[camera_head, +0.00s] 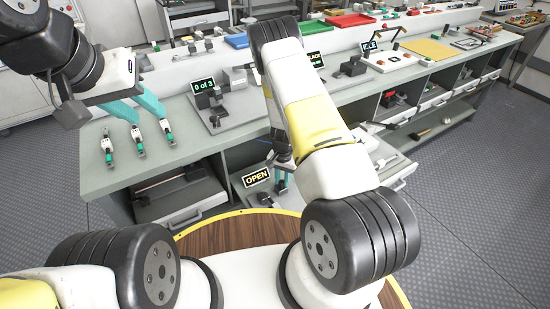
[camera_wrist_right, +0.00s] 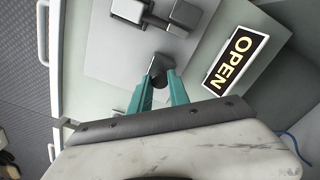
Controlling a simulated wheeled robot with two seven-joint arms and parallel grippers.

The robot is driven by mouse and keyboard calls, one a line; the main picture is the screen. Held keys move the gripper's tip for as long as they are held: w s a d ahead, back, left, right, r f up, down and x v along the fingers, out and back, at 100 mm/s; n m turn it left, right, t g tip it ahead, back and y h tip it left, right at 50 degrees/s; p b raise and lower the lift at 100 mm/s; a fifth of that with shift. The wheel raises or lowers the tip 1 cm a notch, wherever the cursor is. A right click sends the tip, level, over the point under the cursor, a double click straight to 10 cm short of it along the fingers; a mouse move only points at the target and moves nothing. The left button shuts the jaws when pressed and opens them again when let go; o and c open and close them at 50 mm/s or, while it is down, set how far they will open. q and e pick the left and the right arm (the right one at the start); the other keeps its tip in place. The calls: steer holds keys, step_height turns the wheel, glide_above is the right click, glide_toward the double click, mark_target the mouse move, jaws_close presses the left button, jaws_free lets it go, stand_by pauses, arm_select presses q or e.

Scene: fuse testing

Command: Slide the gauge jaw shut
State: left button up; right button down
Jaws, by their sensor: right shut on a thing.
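The gauge is a light plate (camera_wrist_right: 105,45) on a low shelf, with two grey jaw blocks joined by a bar; the left block (camera_wrist_right: 130,10) and right block (camera_wrist_right: 185,15) stand apart. A sign reading OPEN (camera_wrist_right: 235,60) is beside them; it also shows in the head view (camera_head: 257,177). My right gripper (camera_wrist_right: 160,88) has its teal fingers shut on a dark knob (camera_wrist_right: 158,66) below the blocks. In the head view my right gripper (camera_head: 282,183) is partly hidden by its arm. My left gripper (camera_head: 150,118) is open and empty above the bench's left end.
Several green-and-white fuses (camera_head: 108,148) lie in a row on the bench top (camera_head: 70,160). A display reading "0 of 1" (camera_head: 204,87) stands on the bench behind. An open drawer (camera_head: 180,200) sits left of the gauge. Red and green trays (camera_head: 350,20) line the back.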

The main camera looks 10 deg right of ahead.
stand_by(0.8)
steer(key=shift+s+a, duration=0.25)
steer(key=shift+a, duration=0.4)
steer(key=shift+s+a, duration=0.2)
steer(key=shift+a, duration=0.45)
steer(key=shift+s+a, duration=0.25)
steer(key=shift+a, duration=0.4)
steer(key=c, duration=1.2)
jaws_free()
steer(key=shift+c, duration=0.2)
steer(key=shift+r, duration=0.1)
step_height(320, 180, up, 8)
